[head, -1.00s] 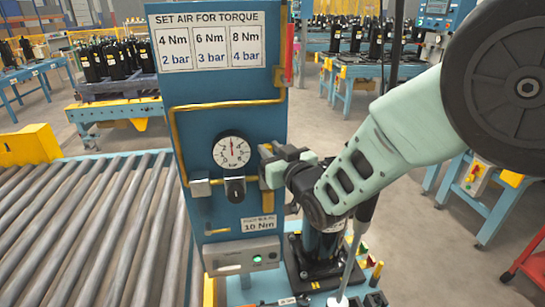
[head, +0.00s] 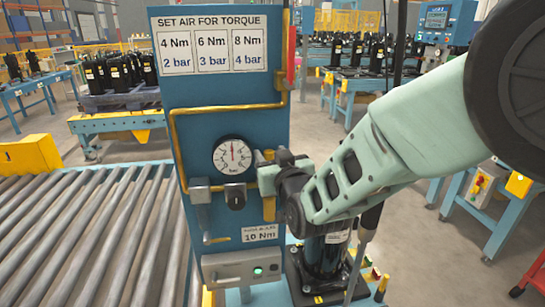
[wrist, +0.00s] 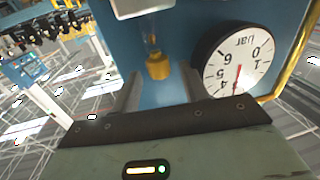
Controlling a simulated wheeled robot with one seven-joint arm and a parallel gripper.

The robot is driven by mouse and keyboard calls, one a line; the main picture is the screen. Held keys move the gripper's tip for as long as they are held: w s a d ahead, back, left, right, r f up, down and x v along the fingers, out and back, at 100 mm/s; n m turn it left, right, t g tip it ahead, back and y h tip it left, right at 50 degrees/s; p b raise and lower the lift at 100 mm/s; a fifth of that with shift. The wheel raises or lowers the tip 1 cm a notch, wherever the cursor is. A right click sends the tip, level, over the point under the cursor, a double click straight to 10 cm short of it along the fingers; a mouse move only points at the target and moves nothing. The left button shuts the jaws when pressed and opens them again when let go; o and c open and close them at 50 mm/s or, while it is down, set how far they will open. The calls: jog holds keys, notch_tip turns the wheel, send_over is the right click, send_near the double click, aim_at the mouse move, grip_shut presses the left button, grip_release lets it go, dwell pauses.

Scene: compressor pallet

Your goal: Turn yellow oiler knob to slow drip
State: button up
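The yellow oiler knob (wrist: 158,66) sits above a small clear sight glass on the blue panel. In the wrist view it lies between and just beyond the two dark fingers of my gripper (wrist: 160,88), with a gap on each side. In the head view my gripper (head: 268,177) is at the panel's right edge, beside the gauge. The yellow knob (head: 266,157) shows only partly there, behind the fingers. My gripper is open, and I see no contact with the knob.
A round pressure gauge (head: 232,156) is close left of my gripper; it also shows in the wrist view (wrist: 236,62). A black regulator knob (head: 236,195) and a yellow pipe (head: 176,140) are on the panel. A roller conveyor (head: 85,235) lies to the left.

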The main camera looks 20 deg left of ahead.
jog(key=b+v, duration=0.5)
jog(key=v, duration=1.2)
jog(key=shift+d, duration=0.25)
jog(key=shift+s, duration=0.1)
jog(key=s+d+f+g+h, duration=0.45)
jog(key=d+f+g, duration=0.25)
jog(key=d, duration=0.2)
jog(key=s+d+f+g+h, duration=0.2)
jog(key=s+d+g+h, duration=0.4)
jog(key=s+d, duration=0.6)
jog(key=d, duration=0.3)
jog(key=shift+s+d+f+m+g, duration=0.3)
jog(key=shift+d+m+g, duration=0.05)
jog(key=shift+m+g, duration=0.05)
jog(key=shift+h, duration=0.25)
